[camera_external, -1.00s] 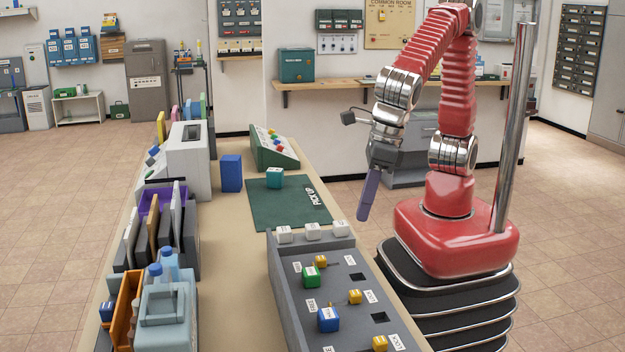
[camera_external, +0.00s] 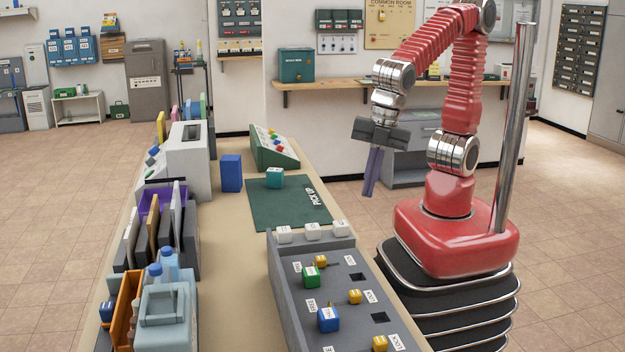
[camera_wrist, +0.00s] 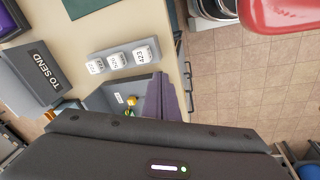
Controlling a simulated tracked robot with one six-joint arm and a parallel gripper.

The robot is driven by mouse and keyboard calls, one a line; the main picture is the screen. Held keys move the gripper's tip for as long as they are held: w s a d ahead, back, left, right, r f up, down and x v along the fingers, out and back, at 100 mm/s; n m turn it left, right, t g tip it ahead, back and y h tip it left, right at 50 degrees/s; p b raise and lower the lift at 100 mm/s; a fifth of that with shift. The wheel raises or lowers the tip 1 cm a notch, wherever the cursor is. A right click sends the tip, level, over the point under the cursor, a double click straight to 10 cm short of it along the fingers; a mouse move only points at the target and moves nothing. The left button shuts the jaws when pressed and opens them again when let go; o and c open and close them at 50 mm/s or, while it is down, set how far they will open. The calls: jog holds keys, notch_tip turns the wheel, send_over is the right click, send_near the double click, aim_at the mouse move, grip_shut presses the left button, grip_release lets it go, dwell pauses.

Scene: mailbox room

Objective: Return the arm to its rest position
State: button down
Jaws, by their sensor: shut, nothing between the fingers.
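My red arm stands on its red base at the right in the external view, bent over at the top with its end hanging down. My gripper (camera_external: 372,172) points down with its purple fingers together and nothing between them. It hangs in the air to the right of the table and the green pick-up mat (camera_external: 290,212). In the wrist view the fingers of my gripper (camera_wrist: 160,92) are closed, beside the grey panel and the row of white cubes (camera_wrist: 120,57).
The table (camera_external: 222,262) holds a grey panel (camera_external: 290,296) with coloured cubes, a teal cube (camera_external: 275,178), a blue box (camera_external: 231,173) and a button console (camera_external: 274,148). A wooden shelf (camera_external: 330,85) runs along the back wall. Open tiled floor lies left of the table.

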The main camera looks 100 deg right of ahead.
jog(key=s+d+r+m+t, duration=0.1)
jog(key=s+d+r+m, duration=0.1)
jog(key=d+m, duration=0.4)
jog(key=s+d+r+m+t, duration=0.2)
jog(key=d+m, duration=0.5)
jog(key=d, duration=0.5)
jog(key=shift+s+d+r+h, duration=0.3)
jog(key=shift+s+r, duration=0.4)
jog(key=shift+s, duration=0.15)
dwell(1.9)
